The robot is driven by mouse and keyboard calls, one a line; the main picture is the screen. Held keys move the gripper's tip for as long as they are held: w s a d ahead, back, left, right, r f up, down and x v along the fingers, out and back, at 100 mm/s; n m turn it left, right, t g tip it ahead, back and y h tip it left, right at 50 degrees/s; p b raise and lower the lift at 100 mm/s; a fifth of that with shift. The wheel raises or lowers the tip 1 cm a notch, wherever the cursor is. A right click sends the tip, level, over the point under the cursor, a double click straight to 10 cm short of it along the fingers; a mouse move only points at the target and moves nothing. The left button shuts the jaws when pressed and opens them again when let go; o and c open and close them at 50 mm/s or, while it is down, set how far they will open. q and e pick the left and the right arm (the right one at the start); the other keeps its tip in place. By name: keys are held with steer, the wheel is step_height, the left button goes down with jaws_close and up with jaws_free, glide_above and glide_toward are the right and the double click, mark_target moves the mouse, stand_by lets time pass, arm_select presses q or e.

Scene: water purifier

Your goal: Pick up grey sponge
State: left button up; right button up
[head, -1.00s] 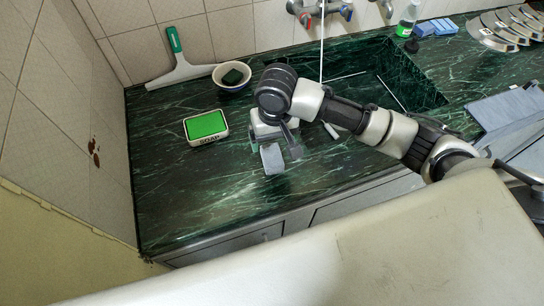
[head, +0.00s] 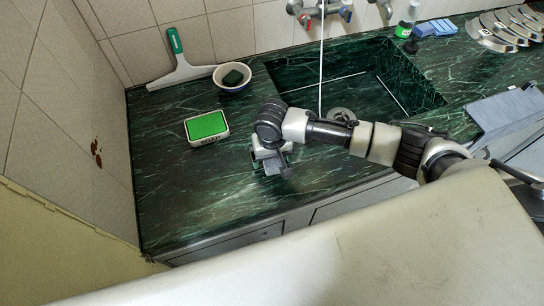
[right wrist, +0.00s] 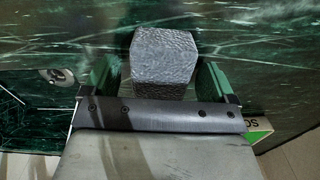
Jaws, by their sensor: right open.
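The grey sponge (right wrist: 163,62) is a rough grey block. In the right wrist view it lies on the dark green marble counter, between the two green fingers, with a gap on each side. My right gripper (head: 270,165) is open and low over the counter, with its fingers on either side of the sponge. In the head view the gripper hides most or all of the sponge. Whether the fingers touch the counter cannot be told. My left gripper is not in view.
A green-topped soap holder (head: 207,126) lies left of the gripper. Behind are a squeegee (head: 183,73) and a bowl (head: 232,86) with a dark sponge. The sink (head: 400,85) is at the back right. The counter's front left is clear.

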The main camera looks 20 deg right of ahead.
steer(key=shift+f, duration=0.1)
steer(key=shift+c, duration=0.4)
steer(key=c, duration=0.9)
steer(key=shift+r, duration=0.6)
step_height(320, 180, up, 3)
steer(key=shift+f, duration=0.2)
steer(key=d+r, duration=0.2)
steer(key=d, duration=0.2)
steer(key=s+d+r+b, duration=0.1)
steer(key=d+r, duration=0.4)
steer(key=d, duration=0.2)
steer(key=shift+s+d+r+b, duration=0.15)
steer(key=shift+s+d+b, duration=0.15)
steer(key=shift+s+b, duration=0.1)
